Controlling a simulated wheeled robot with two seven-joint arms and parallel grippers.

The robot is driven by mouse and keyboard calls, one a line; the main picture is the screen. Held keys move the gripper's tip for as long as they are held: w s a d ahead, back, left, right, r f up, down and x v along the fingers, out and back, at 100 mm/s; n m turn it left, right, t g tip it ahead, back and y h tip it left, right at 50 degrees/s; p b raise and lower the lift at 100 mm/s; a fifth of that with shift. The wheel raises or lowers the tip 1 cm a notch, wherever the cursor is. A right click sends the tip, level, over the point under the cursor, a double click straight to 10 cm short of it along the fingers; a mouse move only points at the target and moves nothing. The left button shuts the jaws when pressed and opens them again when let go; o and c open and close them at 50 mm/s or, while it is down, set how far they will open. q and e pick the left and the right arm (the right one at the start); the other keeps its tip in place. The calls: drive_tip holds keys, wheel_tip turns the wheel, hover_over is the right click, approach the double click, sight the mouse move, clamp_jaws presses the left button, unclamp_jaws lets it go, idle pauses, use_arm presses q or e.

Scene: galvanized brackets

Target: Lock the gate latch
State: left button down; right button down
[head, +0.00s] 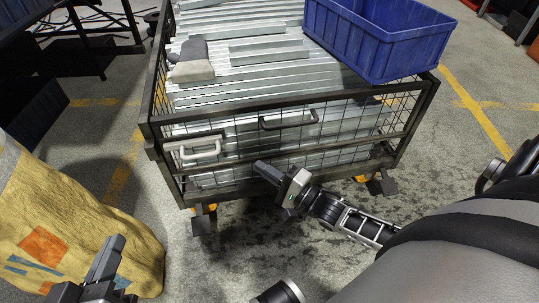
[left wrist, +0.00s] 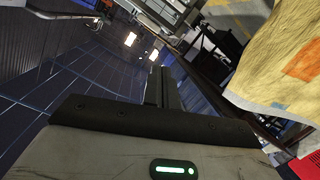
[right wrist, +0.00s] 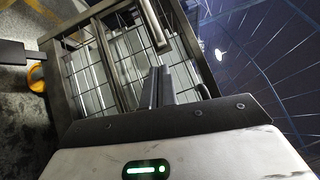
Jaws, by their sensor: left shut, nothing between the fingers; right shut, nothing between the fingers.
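A wire-mesh cart with a dark frame (head: 285,97) stands in front of me, its gate side facing me. A pale grey latch handle (head: 195,150) sits at the upper left of the gate. A dark pull handle (head: 289,124) is at its upper middle. I cannot tell the latch's locking state. My right gripper (head: 262,168) is shut and empty, in front of the gate below the dark handle; its fingers (right wrist: 160,86) point at the mesh in the right wrist view. My left gripper (head: 113,245) is shut and empty, low at the left beside the yellow bag, apart from the cart.
A yellow bag (head: 70,215) stands left of the cart. A blue crate (head: 375,45) sits on the cart's load of galvanized strips (head: 240,75), with a grey-beige block (head: 193,62) at the left. Casters (head: 204,211) stick out below. Floor between bag and cart is clear.

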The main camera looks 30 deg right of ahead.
use_arm(q)
drive_tip(key=shift+d+r+n+t+h+b, duration=0.3)
drive_tip(key=shift+r+n+t+h+b, duration=0.25)
drive_tip(key=shift+b, duration=0.5)
use_arm(e)
drive_tip(key=w+a+r, duration=0.1)
drive_tip(key=w+a, duration=0.4)
drive_tip(key=w, duration=0.1)
drive_tip(key=shift+w+a+r, duration=0.25)
drive_tip(key=shift+w+a, duration=0.1)
drive_tip(key=shift+w, duration=0.05)
use_arm(q)
drive_tip(key=shift+r, duration=0.1)
drive_tip(key=shift+f+g, duration=0.25)
drive_tip(key=shift+f, duration=0.1)
use_arm(e)
drive_tip(key=a, duration=0.1)
drive_tip(key=w+a, duration=0.1)
drive_tip(key=a, duration=0.2)
drive_tip(key=shift+w+a, duration=0.15)
drive_tip(key=shift+w, duration=0.15)
